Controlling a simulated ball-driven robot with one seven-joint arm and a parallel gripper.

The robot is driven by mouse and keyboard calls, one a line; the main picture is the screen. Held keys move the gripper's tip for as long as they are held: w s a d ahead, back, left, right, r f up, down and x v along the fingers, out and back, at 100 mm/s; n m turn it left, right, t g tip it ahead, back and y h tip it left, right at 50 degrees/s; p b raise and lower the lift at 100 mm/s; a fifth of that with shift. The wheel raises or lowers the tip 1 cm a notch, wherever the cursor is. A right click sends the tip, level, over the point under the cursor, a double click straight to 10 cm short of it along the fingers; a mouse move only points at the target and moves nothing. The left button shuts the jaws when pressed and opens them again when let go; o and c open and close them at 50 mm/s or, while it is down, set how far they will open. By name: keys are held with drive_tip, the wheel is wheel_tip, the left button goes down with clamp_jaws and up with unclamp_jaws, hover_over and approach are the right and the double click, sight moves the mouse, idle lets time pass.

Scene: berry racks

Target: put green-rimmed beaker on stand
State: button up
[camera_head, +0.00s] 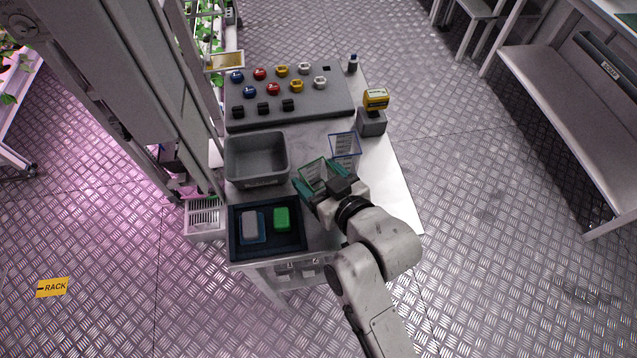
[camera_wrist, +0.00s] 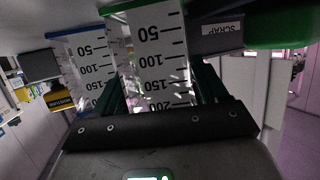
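The green-rimmed beaker (camera_head: 312,174) is clear, with a dark printed scale. It is at my gripper (camera_head: 323,180), above the right part of the worktable. In the wrist view the beaker (camera_wrist: 158,50) fills the space between the two dark green fingers of my gripper (camera_wrist: 163,88), which appear closed against its sides. Its green edge shows at the top of that view. A blue-rimmed beaker (camera_head: 345,144) stands just beyond it in the head view, and it also shows at the left in the wrist view (camera_wrist: 85,65). I cannot identify the stand with certainty.
A grey bin (camera_head: 257,180), labelled SCRAP in the wrist view (camera_wrist: 216,38), is left of my gripper. A dark tray (camera_head: 240,249) with grey and green blocks is nearer. A yellow device (camera_head: 376,98) sits on a grey block (camera_head: 371,126). A knobbed panel (camera_head: 325,108) lies behind.

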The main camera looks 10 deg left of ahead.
drive_tip(key=c, duration=0.8)
drive_tip(key=shift+o, duration=0.2)
drive_tip(key=shift+r, duration=0.1)
